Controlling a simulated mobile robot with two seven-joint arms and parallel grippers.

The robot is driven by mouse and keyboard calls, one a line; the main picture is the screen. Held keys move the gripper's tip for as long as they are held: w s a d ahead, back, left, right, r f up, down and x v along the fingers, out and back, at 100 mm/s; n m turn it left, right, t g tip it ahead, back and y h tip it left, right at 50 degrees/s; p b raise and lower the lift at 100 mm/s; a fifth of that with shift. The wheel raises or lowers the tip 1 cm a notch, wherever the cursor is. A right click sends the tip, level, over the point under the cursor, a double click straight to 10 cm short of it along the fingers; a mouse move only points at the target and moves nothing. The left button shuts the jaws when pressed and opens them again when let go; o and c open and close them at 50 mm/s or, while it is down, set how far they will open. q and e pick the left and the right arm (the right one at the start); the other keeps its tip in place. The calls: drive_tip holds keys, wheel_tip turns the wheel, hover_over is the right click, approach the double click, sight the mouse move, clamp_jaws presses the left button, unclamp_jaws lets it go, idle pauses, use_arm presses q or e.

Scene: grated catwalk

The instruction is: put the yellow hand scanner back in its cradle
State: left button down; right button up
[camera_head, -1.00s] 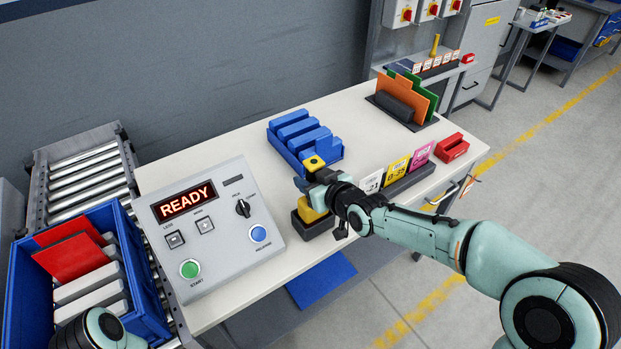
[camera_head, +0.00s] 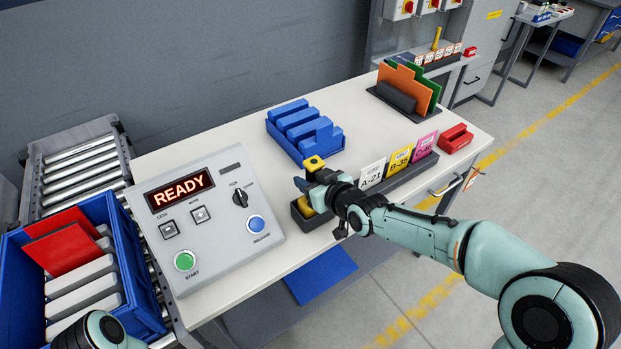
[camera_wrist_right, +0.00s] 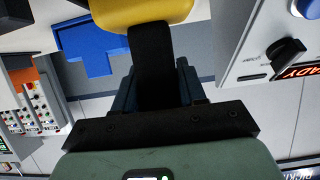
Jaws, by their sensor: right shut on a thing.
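The yellow hand scanner (camera_head: 314,163) is held upright in my right gripper (camera_head: 311,185), at the front edge of the bench. Its lower yellow part shows just under the fingers, at the mouth of the dark cradle (camera_head: 317,221). The scanner's lower end looks to be inside the cradle; my gripper hides part of it, so I cannot tell whether it rests on the bottom. In the right wrist view a yellow piece of the scanner (camera_wrist_right: 140,12) shows at the top, beyond a dark finger. My left gripper is out of view.
A control panel reading READY (camera_head: 205,215) stands left of the cradle. A blue tray of blue parts (camera_head: 284,150) lies behind it. A label rack (camera_head: 410,176) sits close on the right. A blue bin (camera_head: 150,290) is at the lower left.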

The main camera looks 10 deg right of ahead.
sight(310, 158)
idle(0.4)
drive_tip(key=o, duration=1.6)
drive_tip(key=shift+f, duration=0.1)
drive_tip(key=shift+o, duration=0.2)
drive_tip(key=shift+r+p, duration=2.5)
drive_tip(key=shift+r, duration=1.6)
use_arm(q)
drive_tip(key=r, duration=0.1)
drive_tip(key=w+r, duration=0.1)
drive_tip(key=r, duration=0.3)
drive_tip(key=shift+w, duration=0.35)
use_arm(e)
drive_tip(key=shift+f, duration=0.1)
